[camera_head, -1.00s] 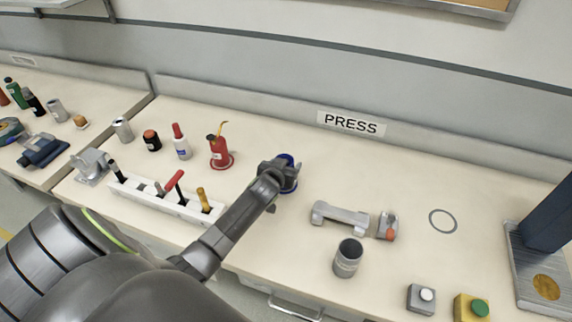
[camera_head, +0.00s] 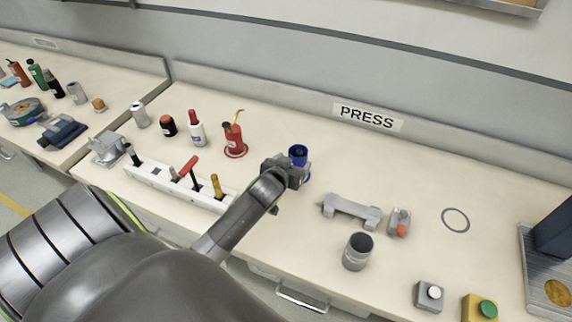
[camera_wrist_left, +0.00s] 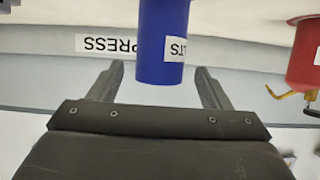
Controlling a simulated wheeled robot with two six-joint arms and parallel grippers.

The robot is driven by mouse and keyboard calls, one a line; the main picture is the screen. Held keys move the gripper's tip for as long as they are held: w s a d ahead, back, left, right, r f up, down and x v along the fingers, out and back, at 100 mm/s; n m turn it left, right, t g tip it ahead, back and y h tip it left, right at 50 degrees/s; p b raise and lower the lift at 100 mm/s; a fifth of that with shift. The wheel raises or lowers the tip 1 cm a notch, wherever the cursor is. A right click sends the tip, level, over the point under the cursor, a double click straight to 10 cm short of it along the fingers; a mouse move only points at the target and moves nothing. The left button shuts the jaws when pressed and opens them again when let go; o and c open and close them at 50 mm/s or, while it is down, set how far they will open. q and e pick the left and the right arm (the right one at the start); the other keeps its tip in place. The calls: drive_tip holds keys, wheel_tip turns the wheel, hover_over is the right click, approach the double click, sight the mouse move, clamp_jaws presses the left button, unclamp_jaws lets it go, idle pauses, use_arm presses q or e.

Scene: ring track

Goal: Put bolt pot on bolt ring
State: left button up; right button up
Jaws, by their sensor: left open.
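The bolt pot (camera_head: 298,153) is a blue cup, upright on the bench and partly hidden by my left gripper in the head view. My left gripper (camera_head: 294,171) is open at the pot. In the left wrist view the blue pot (camera_wrist_left: 163,45), with part of a white label, shows between the two spread fingers (camera_wrist_left: 160,85), with a gap on each side. A thin grey ring (camera_head: 455,219) lies empty on the bench at the right. A little blue shows low beside the gripper; I cannot tell whether it is a ring. My right gripper is not in view.
A red oil can (camera_head: 234,138) stands left of the pot. A white tool rack (camera_head: 150,172) lies in front. A grey bracket (camera_head: 351,211), a grey can (camera_head: 357,252) and two button boxes (camera_head: 480,308) are to the right. Bench around the grey ring is clear.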

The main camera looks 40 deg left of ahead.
use_arm(q)
drive_tip(key=shift+v, duration=2.5)
drive_tip(key=shift+s+f, duration=0.1)
drive_tip(key=s+f+g, duration=0.1)
drive_tip(key=s, duration=0.2)
drive_tip(key=s+d+f+g, duration=0.1)
drive_tip(key=s, duration=0.3)
drive_tip(key=s+f+g, duration=0.1)
drive_tip(key=s+g, duration=0.1)
drive_tip(key=s, duration=0.2)
drive_tip(key=shift+s+d+f, duration=0.1)
drive_tip(key=shift+d+f, duration=0.1)
drive_tip(key=s+d+m+g+h, duration=0.1)
drive_tip(key=s+d+g, duration=0.15)
drive_tip(key=s, duration=0.55)
drive_tip(key=s+d+m+g, duration=0.1)
drive_tip(key=s+g, duration=0.2)
drive_tip(key=s, duration=0.6)
wheel_tip(320, 180, down, 25)
drive_tip(key=a+g, duration=0.1)
drive_tip(key=a, duration=0.1)
drive_tip(key=s+d+f+g+h, duration=0.1)
drive_tip(key=s+f, duration=1.4)
drive_tip(key=shift+d+f, duration=0.25)
drive_tip(key=shift+d, duration=0.15)
